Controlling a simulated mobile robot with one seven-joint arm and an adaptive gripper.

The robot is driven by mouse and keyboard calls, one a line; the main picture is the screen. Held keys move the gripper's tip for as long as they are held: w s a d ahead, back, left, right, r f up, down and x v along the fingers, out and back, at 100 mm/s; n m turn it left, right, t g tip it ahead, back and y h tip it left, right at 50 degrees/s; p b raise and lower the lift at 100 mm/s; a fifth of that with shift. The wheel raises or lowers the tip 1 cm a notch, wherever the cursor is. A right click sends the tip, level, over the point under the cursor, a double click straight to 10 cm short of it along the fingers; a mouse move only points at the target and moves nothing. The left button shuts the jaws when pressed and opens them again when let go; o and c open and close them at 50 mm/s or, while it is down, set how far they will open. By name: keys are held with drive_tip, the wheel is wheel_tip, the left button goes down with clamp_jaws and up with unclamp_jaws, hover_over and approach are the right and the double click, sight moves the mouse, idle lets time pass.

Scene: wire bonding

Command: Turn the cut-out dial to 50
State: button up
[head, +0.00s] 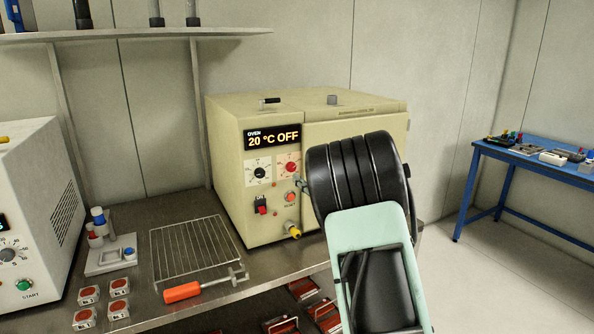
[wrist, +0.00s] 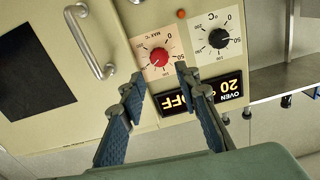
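The cut-out dial is the red knob (head: 291,168) on a pinkish scale on the cream oven's (head: 245,135) front panel. In the wrist view, which is upside down, the red dial (wrist: 159,57) shows a scale marked MAX °C with 0 and 50; its exact setting is too small to read. My gripper (wrist: 159,74) is open, its two fingers spread below the dial in that view, with nothing between them. Contact with the panel cannot be told. In the head view my arm hides most of the gripper.
A black dial (head: 260,172) sits beside the red one. The oven display (head: 273,137) reads 20 °C OFF. Below are a red switch (head: 261,207), an orange button (head: 291,197) and a yellow knob (head: 293,231).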

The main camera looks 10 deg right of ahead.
sight(292, 168)
drive_tip(key=x, duration=0.8)
drive_tip(key=shift+p, duration=0.3)
clamp_jaws()
